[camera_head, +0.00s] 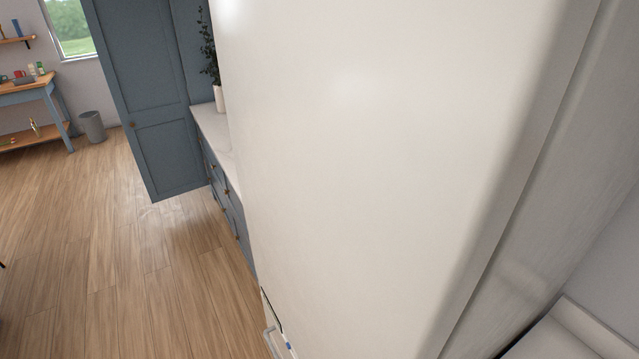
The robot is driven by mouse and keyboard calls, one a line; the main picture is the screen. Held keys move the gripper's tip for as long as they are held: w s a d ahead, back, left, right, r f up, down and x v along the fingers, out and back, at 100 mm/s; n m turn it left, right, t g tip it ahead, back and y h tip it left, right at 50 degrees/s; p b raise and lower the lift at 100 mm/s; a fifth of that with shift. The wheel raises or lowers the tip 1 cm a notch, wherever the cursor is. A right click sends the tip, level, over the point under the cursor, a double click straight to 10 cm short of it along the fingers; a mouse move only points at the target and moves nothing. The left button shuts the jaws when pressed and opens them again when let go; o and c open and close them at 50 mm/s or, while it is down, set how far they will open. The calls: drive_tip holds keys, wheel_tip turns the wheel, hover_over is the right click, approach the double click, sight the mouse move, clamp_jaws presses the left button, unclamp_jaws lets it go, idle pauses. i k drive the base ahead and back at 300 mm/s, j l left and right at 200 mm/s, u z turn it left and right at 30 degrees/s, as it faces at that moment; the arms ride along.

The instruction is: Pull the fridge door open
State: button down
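The white fridge (390,150) fills the middle of the head view, very close to the camera. Its smooth front has a rounded edge running down the right side. I cannot tell from this view whether its door stands open or shut. A small light grey bar (272,342), perhaps a handle, shows at the bottom edge beside a dark line and a small blue spot. Most of it is cut off by the frame. My gripper is not seen.
A counter (212,135) with a potted plant (219,95) adjoins the fridge on the left. A tall blue cabinet door (165,140) stands out beyond it. A bin (92,127) and workbench (30,95) are far left. The wooden floor (120,260) is clear at lower left.

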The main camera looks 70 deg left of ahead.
sight(385, 150)
drive_tip(key=u, duration=2.8)
drive_tip(key=k+u, duration=0.3)
drive_tip(key=u, duration=0.2)
drive_tip(key=k+u, duration=0.3)
drive_tip(key=u, duration=0.2)
